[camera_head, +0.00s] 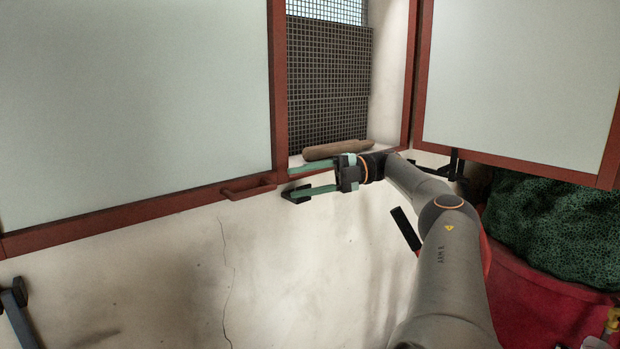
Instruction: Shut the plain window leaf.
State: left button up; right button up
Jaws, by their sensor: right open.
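A red-framed window leaf (130,217) with a pale pane fills the left of the head view. A small red handle (248,188) sits on its lower rail near the right corner. Another red-framed leaf (520,160) with a pale pane stands swung out on the right. Which of the two is the plain one I cannot tell. Between them is the opening, with a dark grille (328,80). My right gripper (293,181) is open and empty at the sill's front edge, its green fingers pointing left, just right of the handle. My left gripper is not in view.
A brown, rounded long object (336,149) lies on the sill behind my right gripper. A green mesh heap (550,225) and a red container (530,300) stand at lower right. A dark bracket-like part (16,300) shows at lower left.

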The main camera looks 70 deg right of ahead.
jog(key=shift+p+v, duration=0.4)
jog(key=shift+v, duration=0.5)
